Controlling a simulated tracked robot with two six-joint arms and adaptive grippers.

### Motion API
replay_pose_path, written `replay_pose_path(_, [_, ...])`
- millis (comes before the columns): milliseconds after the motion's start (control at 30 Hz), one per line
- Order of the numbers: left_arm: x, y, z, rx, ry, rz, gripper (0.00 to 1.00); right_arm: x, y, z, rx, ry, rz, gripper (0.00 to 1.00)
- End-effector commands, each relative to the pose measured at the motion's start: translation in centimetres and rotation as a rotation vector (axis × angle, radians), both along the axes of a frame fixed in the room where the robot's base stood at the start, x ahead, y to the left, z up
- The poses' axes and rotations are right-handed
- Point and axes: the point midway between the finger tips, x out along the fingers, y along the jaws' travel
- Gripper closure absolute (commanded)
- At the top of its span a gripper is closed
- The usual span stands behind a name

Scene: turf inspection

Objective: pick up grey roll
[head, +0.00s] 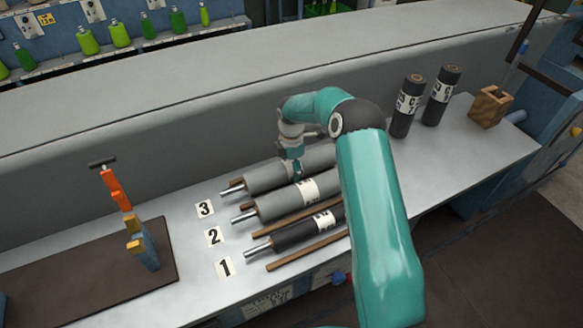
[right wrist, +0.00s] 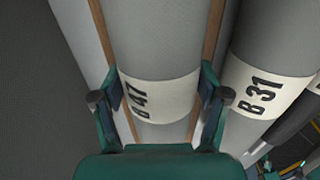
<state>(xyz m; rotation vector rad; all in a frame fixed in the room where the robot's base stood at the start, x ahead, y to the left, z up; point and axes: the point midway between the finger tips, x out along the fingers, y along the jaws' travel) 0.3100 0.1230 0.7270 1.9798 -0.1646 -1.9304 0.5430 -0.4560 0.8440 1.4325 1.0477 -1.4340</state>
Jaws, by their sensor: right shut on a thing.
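A grey roll (head: 266,178) with a metal shaft end lies beside the number 3 card (head: 205,208). In the right wrist view this roll (right wrist: 158,35) has a pale band reading B 47. My right gripper (head: 295,168) reaches down over it, with one finger on each side of the band (right wrist: 162,90), shut on the roll. It still lies between wooden strips. A second grey roll (head: 275,205), beside card 2 (head: 214,237), has a band reading B 31 in the wrist view (right wrist: 268,75). My left gripper is not in view.
A black roll (head: 290,236) lies beside card 1 (head: 224,267). Two black rolls (head: 405,110) stand upright near a wooden box (head: 490,106). A brown mat (head: 80,285) with upright tools lies at left. A grey wall (head: 120,165) runs behind the bench.

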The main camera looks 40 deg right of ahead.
Motion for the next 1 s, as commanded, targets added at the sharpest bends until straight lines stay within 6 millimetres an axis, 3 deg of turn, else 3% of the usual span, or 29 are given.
replay_pose_path(33, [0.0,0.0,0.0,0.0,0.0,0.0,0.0,0.0,0.0,0.0,0.0,-0.001,0.0,0.65])
replay_pose_path(233, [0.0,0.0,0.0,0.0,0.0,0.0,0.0,0.2,-0.1,0.3,-0.003,-0.005,0.0,0.96])
replay_pose_path(667, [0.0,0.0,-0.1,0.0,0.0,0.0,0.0,0.2,0.0,0.8,-0.003,-0.006,0.001,0.96])
replay_pose_path(867, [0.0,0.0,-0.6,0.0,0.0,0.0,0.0,0.3,-0.1,2.6,-0.005,-0.008,0.0,0.96])
replay_pose_path(1000, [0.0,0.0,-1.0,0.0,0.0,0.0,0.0,0.3,0.0,4.9,-0.004,-0.009,0.0,0.96])
